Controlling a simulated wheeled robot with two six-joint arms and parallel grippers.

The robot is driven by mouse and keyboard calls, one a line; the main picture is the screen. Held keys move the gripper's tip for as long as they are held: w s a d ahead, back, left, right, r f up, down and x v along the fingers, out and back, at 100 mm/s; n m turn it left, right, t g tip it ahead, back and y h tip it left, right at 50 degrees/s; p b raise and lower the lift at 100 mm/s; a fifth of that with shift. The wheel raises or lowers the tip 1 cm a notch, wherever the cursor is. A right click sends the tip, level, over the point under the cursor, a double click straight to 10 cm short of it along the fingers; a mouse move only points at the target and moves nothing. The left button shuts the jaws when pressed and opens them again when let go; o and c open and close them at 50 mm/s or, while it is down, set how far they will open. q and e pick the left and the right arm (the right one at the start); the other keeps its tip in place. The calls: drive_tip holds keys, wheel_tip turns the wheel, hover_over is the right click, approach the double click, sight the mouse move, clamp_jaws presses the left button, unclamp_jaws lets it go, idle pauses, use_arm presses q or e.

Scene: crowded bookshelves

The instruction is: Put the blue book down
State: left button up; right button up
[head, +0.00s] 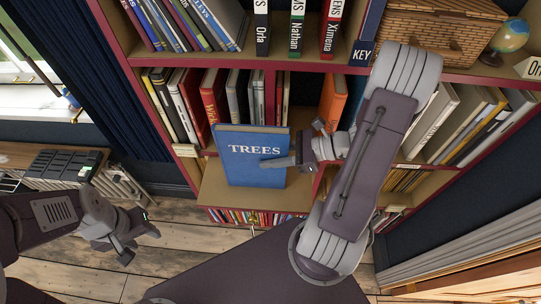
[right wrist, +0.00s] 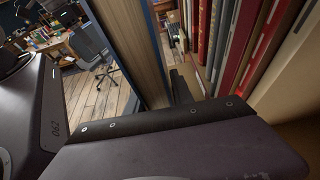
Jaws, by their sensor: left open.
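The blue book (head: 240,172), with TREES on its cover, is upright and cover-out in front of the shelf bay in the head view. My right gripper (head: 283,161) is at its right edge, with one finger across the front of the cover and the other side hidden behind the book. It appears shut on the book. I cannot tell whether the book's lower edge touches the board (head: 240,197) below it. My left gripper (head: 141,246) is open and empty above the floor at the lower left.
Upright books (head: 180,103) crowd the shelf behind the blue book, and more stand at the right (head: 468,125). A wicker chest (head: 440,28) and a small globe (head: 510,35) sit on the upper shelf. Spines are close to my right wrist (right wrist: 235,45).

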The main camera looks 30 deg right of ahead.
drive_tip(key=shift+o, duration=0.9)
drive_tip(key=shift+w, duration=0.1)
drive_tip(key=shift+d+r, duration=0.1)
drive_tip(key=shift+r, duration=0.1)
drive_tip(key=b+v, duration=0.1)
drive_tip(key=v, duration=1.1)
